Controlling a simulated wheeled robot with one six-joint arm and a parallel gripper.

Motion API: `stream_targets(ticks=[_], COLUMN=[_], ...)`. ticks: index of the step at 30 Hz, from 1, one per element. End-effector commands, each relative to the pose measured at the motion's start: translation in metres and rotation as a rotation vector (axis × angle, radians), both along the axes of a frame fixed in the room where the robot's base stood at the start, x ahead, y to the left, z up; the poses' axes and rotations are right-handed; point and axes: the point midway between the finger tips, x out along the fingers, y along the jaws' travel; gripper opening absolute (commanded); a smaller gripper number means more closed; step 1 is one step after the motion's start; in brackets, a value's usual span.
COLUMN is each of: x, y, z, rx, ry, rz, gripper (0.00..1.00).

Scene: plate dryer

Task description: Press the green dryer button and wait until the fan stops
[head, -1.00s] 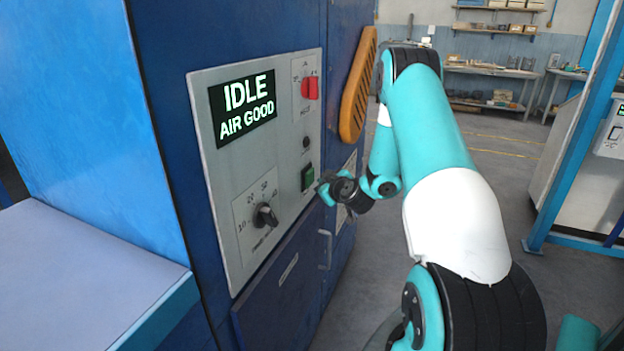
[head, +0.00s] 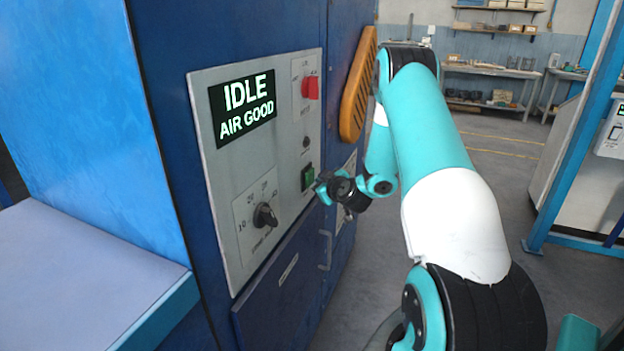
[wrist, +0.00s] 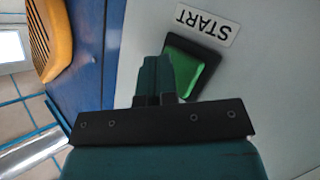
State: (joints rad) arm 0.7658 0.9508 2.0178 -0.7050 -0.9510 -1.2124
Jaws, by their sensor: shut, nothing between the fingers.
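The green dryer button (head: 308,177) sits on the grey control panel (head: 213,190), right of the timer knob. In the wrist view the green button (wrist: 184,73) lies below a START label (wrist: 207,25), which appears upside down. My gripper (head: 320,184) is shut and empty, with its fingertips close to the button. In the wrist view my gripper's fingers (wrist: 157,68) overlap the button's left edge; I cannot tell whether they touch it. The display (head: 243,107) reads "IDLE AIR GOOD". No fan can be made out.
A red switch (head: 310,87) is at the panel's upper right, and a black timer knob (head: 265,215) is low on it. An orange handle-like part (head: 358,85) sticks out beyond the panel. A pale worktop (head: 80,270) is at the left. Open floor lies to the right.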

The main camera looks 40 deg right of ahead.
Motion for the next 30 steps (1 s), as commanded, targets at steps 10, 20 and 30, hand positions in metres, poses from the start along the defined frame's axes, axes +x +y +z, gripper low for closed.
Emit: stream_targets(ticks=[10, 20, 30], x=[0.0016, 0.0042, 0.0082], y=[0.0005, 0.0018, 0.0036], z=[0.0002, 0.0003, 0.0003], rx=[0.000, 0.000, 0.001], ry=[0.000, 0.000, 0.000], rz=[-0.001, 0.000, 0.001], gripper=[0.00, 0.00, 0.00])
